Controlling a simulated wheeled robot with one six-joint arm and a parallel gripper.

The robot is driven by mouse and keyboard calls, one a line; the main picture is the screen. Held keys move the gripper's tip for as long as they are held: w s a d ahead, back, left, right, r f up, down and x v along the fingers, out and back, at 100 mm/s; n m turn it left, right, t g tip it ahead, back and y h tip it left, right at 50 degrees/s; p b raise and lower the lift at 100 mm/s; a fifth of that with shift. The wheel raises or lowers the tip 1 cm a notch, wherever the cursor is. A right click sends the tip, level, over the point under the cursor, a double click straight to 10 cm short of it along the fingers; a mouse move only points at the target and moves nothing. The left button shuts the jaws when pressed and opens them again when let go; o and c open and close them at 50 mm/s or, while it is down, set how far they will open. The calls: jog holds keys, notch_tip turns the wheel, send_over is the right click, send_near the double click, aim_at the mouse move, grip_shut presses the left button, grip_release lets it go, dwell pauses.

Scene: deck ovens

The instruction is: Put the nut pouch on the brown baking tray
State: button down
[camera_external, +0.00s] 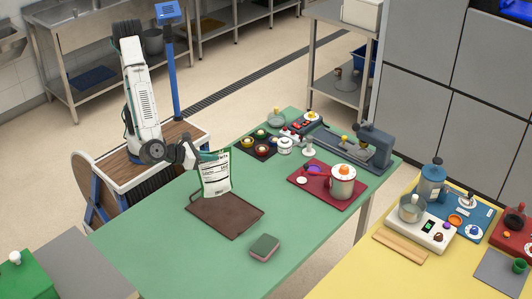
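The nut pouch (216,177), white and green with a printed label, is upright and slightly tilted at the back of the brown baking tray (228,217). The tray lies flat on the green table. My gripper (200,157) reaches in from the left at the pouch's upper left edge and appears shut on it; the pouch partly hides the fingertips. The pouch's lower edge overlaps the tray's back part in the picture. I cannot tell whether it touches the tray or hangs just above it.
A green and pink sponge (264,248) lies in front of the tray. A red board (327,188) with a pot (342,182) is to the right. A dark tray of small bowls (262,145) and a white jar (285,145) stand behind. The table's front left is clear.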

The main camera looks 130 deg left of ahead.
aim_at(211, 172)
notch_tip(211, 172, down, 7)
jog(key=shift+f, duration=0.1)
dwell(0.4)
jog(key=c, duration=1.6)
grip_release()
